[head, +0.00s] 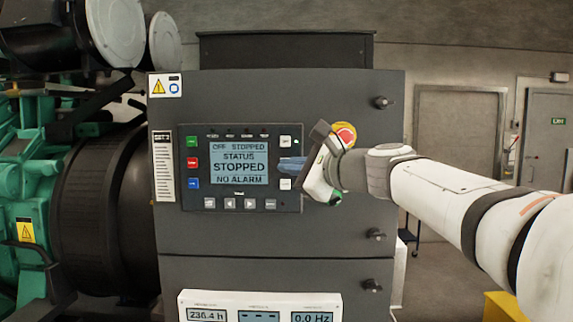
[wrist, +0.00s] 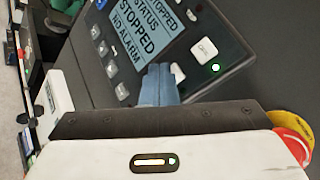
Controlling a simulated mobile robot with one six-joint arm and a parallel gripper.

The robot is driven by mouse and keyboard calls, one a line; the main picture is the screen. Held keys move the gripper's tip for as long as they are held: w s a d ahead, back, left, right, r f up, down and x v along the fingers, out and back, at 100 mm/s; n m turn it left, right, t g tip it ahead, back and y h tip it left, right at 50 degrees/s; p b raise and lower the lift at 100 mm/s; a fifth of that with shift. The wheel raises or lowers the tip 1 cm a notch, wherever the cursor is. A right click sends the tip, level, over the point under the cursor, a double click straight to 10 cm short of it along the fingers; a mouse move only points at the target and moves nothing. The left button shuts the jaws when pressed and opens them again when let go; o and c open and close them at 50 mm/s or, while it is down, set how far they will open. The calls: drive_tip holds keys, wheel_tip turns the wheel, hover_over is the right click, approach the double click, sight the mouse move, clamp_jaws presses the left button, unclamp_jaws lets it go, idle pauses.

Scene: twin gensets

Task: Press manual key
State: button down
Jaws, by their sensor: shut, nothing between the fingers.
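The control panel (head: 240,190) on the dark cabinet has a lit screen (head: 239,162) reading OFF STOPPED, STATUS STOPPED, NO ALARM. A white key (head: 285,141) sits at the top of its right column, with a lit green lamp beside it; in the wrist view this key (wrist: 204,49) seems to read OFF. A lower white key (head: 285,184) shows below my fingers. Another white key (wrist: 178,72) is partly hidden behind my fingertips. No manual label is legible. My gripper (head: 283,165) is shut and empty, its blue fingers (wrist: 158,72) at the right column. Contact cannot be told.
A red stop button on a yellow collar (head: 344,133) sits just right of the panel, close to my wrist. Green, red and blue keys (head: 192,163) line the panel's left side. A lower meter panel (head: 260,305) is below. Green engine machinery (head: 30,180) stands left.

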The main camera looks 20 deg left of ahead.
drive_tip(key=shift+w+a, duration=0.1)
drive_tip(key=shift+w, duration=0.35)
idle(0.6)
drive_tip(key=shift+s, duration=0.15)
drive_tip(key=shift+s+d, duration=0.2)
drive_tip(key=shift+s, duration=0.55)
drive_tip(key=shift+s+b, duration=0.1)
drive_tip(key=shift+b, duration=0.25)
drive_tip(key=shift+s+d+b, duration=0.2)
drive_tip(key=shift+s+d, duration=0.05)
drive_tip(key=shift+s, duration=0.7)
drive_tip(key=shift+s+d+b, duration=0.2)
drive_tip(key=shift+s+b, duration=0.05)
drive_tip(key=shift+s, duration=0.65)
drive_tip(key=shift+s+d+b, duration=0.2)
drive_tip(key=shift+s+d, duration=0.05)
drive_tip(key=shift+s, duration=0.7)
